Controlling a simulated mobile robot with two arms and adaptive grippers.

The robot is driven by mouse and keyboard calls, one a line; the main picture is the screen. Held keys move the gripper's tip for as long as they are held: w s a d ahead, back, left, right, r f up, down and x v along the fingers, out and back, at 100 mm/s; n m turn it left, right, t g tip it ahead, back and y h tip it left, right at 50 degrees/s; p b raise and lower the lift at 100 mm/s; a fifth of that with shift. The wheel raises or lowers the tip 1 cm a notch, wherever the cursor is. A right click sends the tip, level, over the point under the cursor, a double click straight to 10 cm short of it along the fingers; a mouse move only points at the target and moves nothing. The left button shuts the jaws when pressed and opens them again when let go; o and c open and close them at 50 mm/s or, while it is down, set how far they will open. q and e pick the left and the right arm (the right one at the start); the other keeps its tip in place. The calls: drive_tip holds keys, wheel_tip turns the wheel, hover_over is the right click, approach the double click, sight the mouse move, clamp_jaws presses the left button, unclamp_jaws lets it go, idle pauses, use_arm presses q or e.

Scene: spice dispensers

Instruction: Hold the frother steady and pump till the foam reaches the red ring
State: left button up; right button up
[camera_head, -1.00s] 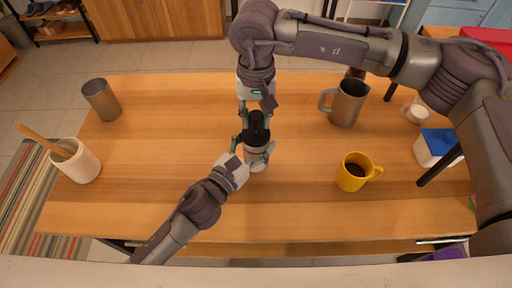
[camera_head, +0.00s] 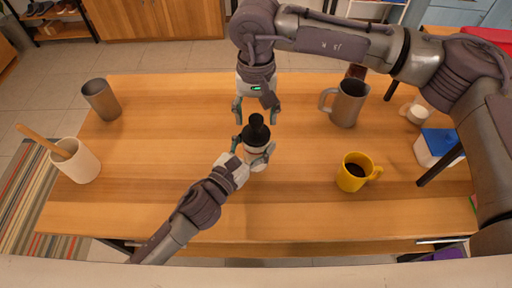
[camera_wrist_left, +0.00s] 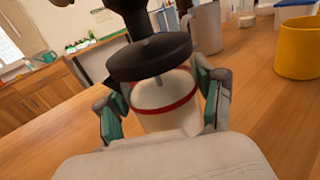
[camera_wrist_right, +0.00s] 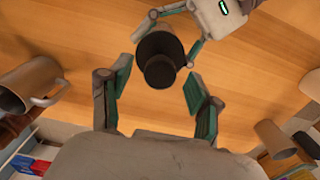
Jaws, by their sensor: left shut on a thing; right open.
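The frother has a pale see-through jar (camera_wrist_left: 165,92) with a red ring around it, a black lid (camera_wrist_left: 150,58) and a black knob (camera_head: 256,121) on top. It stands upright near the middle of the table. My left gripper (camera_head: 253,152) is shut around the jar, one finger on each side, also in the left wrist view (camera_wrist_left: 162,108).
A yellow mug (camera_head: 352,176) with dark liquid stands to the right, a metal pitcher (camera_head: 347,103) at back right, and a blue-and-white box (camera_head: 436,147) farther right. A metal cup (camera_head: 101,100) and a white pot (camera_head: 77,165) with a wooden stick stand left. Table around the frother is clear.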

drive_tip(key=shift+r, duration=2.6)
wheel_tip(320, 180, up, 12)
use_arm(q)
drive_tip(key=o, duration=1.5)
drive_tip(key=v, duration=1.2)
